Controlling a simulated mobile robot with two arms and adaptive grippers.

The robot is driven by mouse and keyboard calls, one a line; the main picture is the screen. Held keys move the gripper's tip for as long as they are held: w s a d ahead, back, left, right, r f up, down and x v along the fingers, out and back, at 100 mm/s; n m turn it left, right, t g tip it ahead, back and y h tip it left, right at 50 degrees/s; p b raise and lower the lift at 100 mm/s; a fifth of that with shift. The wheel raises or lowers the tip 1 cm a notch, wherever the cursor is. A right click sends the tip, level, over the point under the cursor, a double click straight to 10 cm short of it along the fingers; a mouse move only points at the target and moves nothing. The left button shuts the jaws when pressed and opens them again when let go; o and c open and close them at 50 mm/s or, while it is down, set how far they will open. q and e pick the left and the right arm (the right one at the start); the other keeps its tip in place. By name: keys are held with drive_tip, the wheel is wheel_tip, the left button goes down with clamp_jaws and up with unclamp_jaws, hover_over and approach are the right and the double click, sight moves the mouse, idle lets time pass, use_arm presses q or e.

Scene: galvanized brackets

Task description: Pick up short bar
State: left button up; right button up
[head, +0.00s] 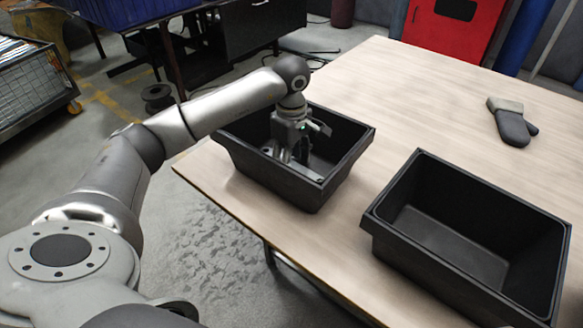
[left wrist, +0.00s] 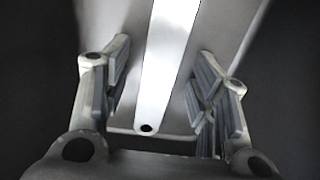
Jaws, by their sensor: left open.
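A black bin (head: 262,174) stands at the table's left edge, and my left gripper (head: 286,153) reaches down into it. In the left wrist view the left gripper (left wrist: 165,62) is open, with one finger on each side of a bright, narrow metal bar (left wrist: 168,75). The bar has a dark hole at its near end and looks like the short bar. A wider grey metal piece (left wrist: 222,30) lies behind or under it. I cannot tell whether the fingers touch either piece. The bar cannot be made out in the head view. My right gripper is not in view.
A second black bin (head: 440,283), seemingly empty, stands to the right on the wooden table (head: 400,110). Grey-and-black gloves (head: 512,122) lie at the back right. The tabletop between gloves and bins is clear. A wire cage cart (head: 35,85) stands at far left.

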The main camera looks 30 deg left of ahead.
use_arm(q)
drive_tip(key=shift+f, duration=0.2)
drive_tip(key=c, duration=0.8)
clamp_jaws()
drive_tip(key=shift+r, duration=0.1)
